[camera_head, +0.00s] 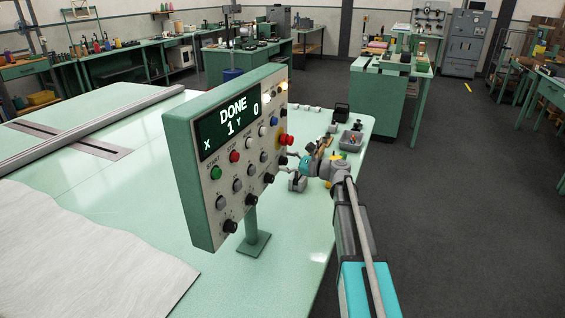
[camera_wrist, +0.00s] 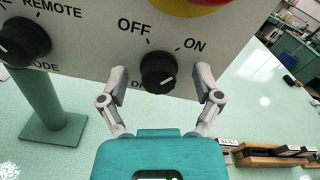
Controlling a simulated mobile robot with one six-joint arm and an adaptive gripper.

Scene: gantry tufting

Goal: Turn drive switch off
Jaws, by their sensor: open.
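The drive switch is a black round knob (camera_wrist: 158,72) on the pale panel face, with OFF printed at its upper left and ON at its upper right. A short pale mark shows on the knob's face; I cannot tell surely which label it points to. My gripper (camera_wrist: 163,76) is open, with one finger on each side of the knob. The fingers appear apart from it, though contact is hard to judge. In the head view my gripper (camera_head: 284,162) is at the lower right of the control panel (camera_head: 183,160). The panel's display reads DONE.
A red and yellow button (camera_wrist: 195,5) sits just above the knob. Another black knob (camera_wrist: 22,40), near the word REMOTE, is to the left. The panel stands on a green post (camera_head: 251,215) on the pale green table (camera_head: 140,210). A grey tray (camera_head: 351,141) and small items lie beyond my gripper.

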